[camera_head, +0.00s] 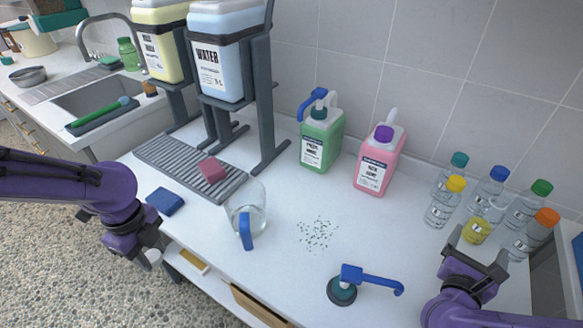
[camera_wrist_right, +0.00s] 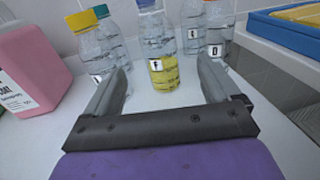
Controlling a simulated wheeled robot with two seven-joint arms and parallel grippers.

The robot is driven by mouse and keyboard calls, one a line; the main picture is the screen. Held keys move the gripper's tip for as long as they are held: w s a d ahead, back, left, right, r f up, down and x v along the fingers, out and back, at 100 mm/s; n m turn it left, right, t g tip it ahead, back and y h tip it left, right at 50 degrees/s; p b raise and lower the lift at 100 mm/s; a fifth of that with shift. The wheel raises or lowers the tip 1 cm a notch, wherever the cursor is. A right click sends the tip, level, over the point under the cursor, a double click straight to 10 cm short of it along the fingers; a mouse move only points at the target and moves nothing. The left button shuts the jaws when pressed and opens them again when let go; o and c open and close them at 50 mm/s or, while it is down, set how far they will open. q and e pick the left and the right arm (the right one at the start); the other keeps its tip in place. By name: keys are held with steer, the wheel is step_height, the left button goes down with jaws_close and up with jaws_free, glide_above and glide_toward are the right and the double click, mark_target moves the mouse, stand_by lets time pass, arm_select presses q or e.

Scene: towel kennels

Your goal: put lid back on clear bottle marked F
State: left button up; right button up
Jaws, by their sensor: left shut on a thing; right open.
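The clear bottle marked F (camera_wrist_right: 158,72) stands upright with yellow liquid in its lower part; it also shows in the head view (camera_head: 476,231). I see no lid on it, though its top overlaps the blue-capped bottle behind. My right gripper (camera_head: 478,248) is open and empty, its fingers pointing at bottle F; in the right wrist view the bottle stands between and beyond the fingertips (camera_wrist_right: 165,72). My left gripper (camera_head: 146,256) hangs past the counter's front left edge, shut on a small whitish thing (camera_head: 153,256), too small to identify as the lid.
Bottles with yellow (camera_head: 455,184), teal, blue (camera_head: 499,173), green and orange (camera_head: 547,216) caps crowd around bottle F. A pump head (camera_head: 342,289), a jug (camera_head: 246,210), pink (camera_head: 379,165) and green jugs, and scattered specks (camera_head: 317,234) are on the counter.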

mark_target(485, 225)
arm_select(q)
steer(key=shift+f, duration=0.3)
arm_select(e)
steer(key=shift+d+f, duration=0.1)
steer(key=shift+d, duration=0.05)
arm_select(q)
step_height(485, 225, down, 4)
steer(key=b, duration=0.4)
steer(key=shift+r, duration=0.1)
arm_select(e)
steer(key=shift+w+d+f, duration=0.2)
steer(key=shift+w+d, duration=0.2)
steer(key=shift+w, duration=0.1)
steer(key=shift+w+d+f, duration=0.15)
steer(key=shift+w+d, duration=0.2)
steer(key=shift+w, duration=0.1)
arm_select(q)
steer(key=shift+r+p, duration=0.3)
steer(key=shift+r, duration=0.15)
arm_select(e)
steer(key=w+d, duration=0.1)
steer(key=w+d+r, duration=0.1)
steer(key=w, duration=0.1)
steer(key=shift+w+d, duration=0.1)
steer(key=shift+w, duration=0.05)
steer(key=shift+d, duration=0.1)
steer(key=shift+w, duration=0.1)
